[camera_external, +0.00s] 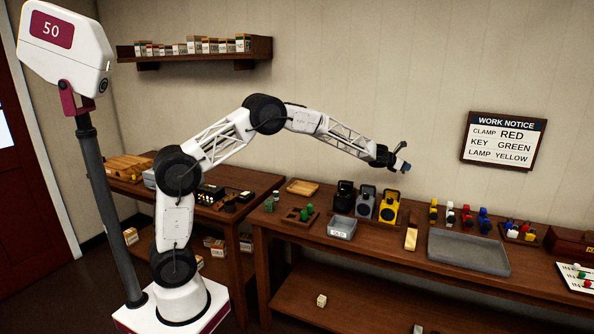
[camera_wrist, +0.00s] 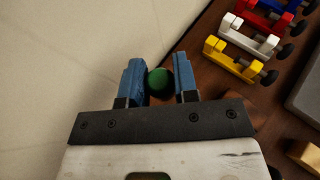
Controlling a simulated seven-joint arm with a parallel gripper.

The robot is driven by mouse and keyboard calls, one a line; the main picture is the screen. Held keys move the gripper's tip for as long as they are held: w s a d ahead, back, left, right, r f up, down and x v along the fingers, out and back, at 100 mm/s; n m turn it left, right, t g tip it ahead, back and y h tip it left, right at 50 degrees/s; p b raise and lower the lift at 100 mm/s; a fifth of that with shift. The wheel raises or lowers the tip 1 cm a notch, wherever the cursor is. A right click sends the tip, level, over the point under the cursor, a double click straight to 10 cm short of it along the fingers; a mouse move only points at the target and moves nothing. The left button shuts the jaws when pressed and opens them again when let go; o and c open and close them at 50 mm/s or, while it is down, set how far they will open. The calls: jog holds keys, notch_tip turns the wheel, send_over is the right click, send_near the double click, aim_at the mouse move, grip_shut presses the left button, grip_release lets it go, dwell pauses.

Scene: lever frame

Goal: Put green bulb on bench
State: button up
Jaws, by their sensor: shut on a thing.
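My gripper (camera_external: 402,166) is raised above the back of the wooden bench (camera_external: 385,240), in front of the wall. In the wrist view my gripper's blue fingers (camera_wrist: 158,84) are shut on the round green bulb (camera_wrist: 159,81), whose top shows between them. The lower part of the bulb is hidden. The bulb cannot be made out in the external view. The bench also shows in the wrist view (camera_wrist: 205,80), lower and to the right of the bulb.
Black, grey and yellow lamps (camera_external: 389,207) stand below the gripper. The wall notice (camera_external: 505,140) reads clamp red, key green, lamp yellow.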

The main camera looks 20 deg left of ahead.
jog(key=s+d+f+m+g+h, duration=0.1)
jog(key=s+d+f, duration=0.3)
jog(key=s+d, duration=0.5)
jog(key=s+d+f+m+g+h, duration=0.1)
jog(key=s+d+f, duration=0.4)
jog(key=d, duration=1.3)
jog(key=s+d+f+m+g+h, duration=0.1)
jog(key=s+d+f+m+g, duration=0.2)
jog(key=s+d, duration=1)
jog(key=shift+s+d+f+m+g, duration=0.1)
jog(key=shift+d+f+m+g, duration=0.2)
jog(key=shift+d+f, duration=0.45)
jog(key=shift+r, duration=0.1)
jog(key=shift+d, duration=0.2)
jog(key=shift+w+d+f, duration=0.25)
jog(key=shift+w+d, duration=1.1)
jog(key=shift+d, duration=0.9)
jog(key=shift+w+d+f, duration=0.25)
jog(key=shift+w+d, duration=1.05)
jog(key=shift+d, duration=0.95)
jog(key=shift+w+d+f, duration=0.25)
jog(key=shift+w+d, duration=1.1)
jog(key=shift+d, duration=0.9)
jog(key=shift+f, duration=0.1)
jog(key=shift+f, duration=1.6)
jog(key=shift+f, duration=0.2)
